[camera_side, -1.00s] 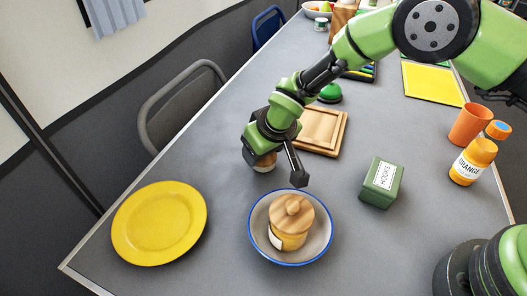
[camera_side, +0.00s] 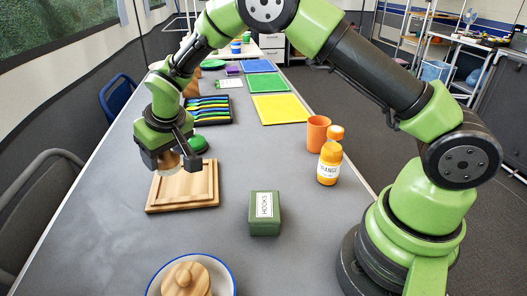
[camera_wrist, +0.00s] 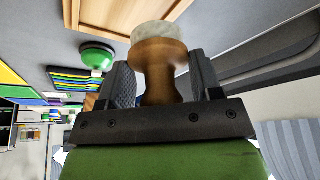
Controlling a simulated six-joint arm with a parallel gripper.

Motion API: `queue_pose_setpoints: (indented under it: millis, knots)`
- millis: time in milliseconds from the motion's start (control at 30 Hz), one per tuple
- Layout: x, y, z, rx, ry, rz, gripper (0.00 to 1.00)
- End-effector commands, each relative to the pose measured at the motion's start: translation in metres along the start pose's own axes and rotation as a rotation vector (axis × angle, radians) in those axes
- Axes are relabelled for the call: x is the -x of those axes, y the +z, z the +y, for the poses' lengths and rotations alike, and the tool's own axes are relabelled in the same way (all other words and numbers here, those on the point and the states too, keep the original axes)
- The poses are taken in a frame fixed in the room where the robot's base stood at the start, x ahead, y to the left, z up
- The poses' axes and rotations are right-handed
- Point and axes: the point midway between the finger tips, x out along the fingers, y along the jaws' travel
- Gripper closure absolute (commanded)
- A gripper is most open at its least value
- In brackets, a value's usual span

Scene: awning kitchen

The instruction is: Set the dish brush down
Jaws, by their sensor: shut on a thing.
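My gripper (camera_side: 168,161) is shut on the dish brush, which has a turned wooden handle (camera_wrist: 157,72) and a pale bristle head (camera_wrist: 157,31). In the side view only a small part of the brush (camera_side: 170,162) shows between the fingers. The gripper points down at the far left corner of a square wooden tray (camera_side: 184,205). The tray's edge (camera_wrist: 112,22) also shows beyond the brush in the wrist view. I cannot tell whether the brush touches anything below.
A green domed object (camera_side: 198,144) stands just behind the tray. A green box (camera_side: 264,214), orange bottle (camera_side: 329,164) and orange cup (camera_side: 317,132) are to the right. A blue-rimmed bowl (camera_side: 232,279) with a wooden-lidded jar (camera_side: 187,279) is in front.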

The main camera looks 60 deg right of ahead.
Motion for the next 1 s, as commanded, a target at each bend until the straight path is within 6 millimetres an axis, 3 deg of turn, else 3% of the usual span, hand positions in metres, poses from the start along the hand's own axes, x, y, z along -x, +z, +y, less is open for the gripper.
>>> queue_pose_setpoints:
  millis: [33, 300, 500, 600, 733, 1000]
  knots:
    - [-0.002, -0.006, 0.034, -0.074, 0.031, 0.000, 0.64]
    - [0.000, -0.003, 0.186, -0.414, 0.171, -0.001, 0.64]
    - [0.010, 0.019, 0.266, -0.601, 0.248, -0.001, 0.64]
    - [0.013, 0.028, 0.288, -0.655, 0.270, 0.000, 0.64]
    - [0.010, 0.037, 0.301, -0.688, 0.284, -0.004, 0.64]
    - [-0.032, 0.055, 0.303, -0.691, 0.285, -0.004, 0.64]
